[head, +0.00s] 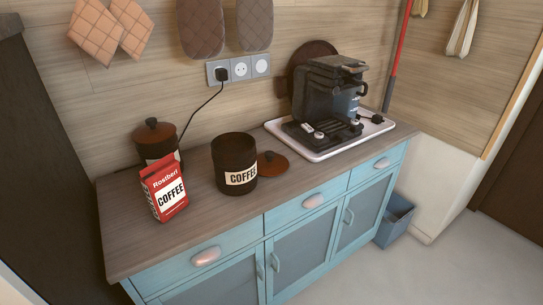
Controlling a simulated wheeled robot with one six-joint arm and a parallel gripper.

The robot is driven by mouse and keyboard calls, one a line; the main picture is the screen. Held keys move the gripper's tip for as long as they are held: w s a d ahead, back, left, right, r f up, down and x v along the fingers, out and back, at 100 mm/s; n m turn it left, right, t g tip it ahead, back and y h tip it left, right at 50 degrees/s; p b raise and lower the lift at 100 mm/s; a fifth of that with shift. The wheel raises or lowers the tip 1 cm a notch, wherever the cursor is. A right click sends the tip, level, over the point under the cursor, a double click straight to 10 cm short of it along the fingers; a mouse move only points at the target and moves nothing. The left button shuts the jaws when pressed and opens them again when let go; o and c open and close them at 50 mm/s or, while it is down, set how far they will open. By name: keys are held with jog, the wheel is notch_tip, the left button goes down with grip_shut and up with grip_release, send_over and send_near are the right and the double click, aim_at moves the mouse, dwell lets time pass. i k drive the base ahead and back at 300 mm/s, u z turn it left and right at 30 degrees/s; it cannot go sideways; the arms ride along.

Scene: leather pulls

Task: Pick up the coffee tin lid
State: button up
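The coffee tin lid (273,164) is a round reddish-brown disc with a small knob on top. It lies flat on the wooden countertop, just right of an open dark coffee tin (221,157) with a pale "COFFEE" label. A second dark tin (155,150) stands at the left, with a similar brown lid (154,130) on it. A red and white coffee bag (165,189) stands in front of that tin and partly hides it. My gripper is not in the head view.
A dark coffee machine (325,97) stands on a white tray (336,148) right of the lid. A cord runs from a wall socket (240,69) down behind the tins. The countertop (216,213) is clear at the front. Blue drawers and doors lie below; a blue bin (395,218) stands on the floor.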

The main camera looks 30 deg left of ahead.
aim_at(269, 164)
jog(key=u, duration=0.4)
jog(key=i, duration=0.7)
jog(key=u, duration=0.9)
jog(key=i, duration=0.35)
jog(key=u, duration=0.3)
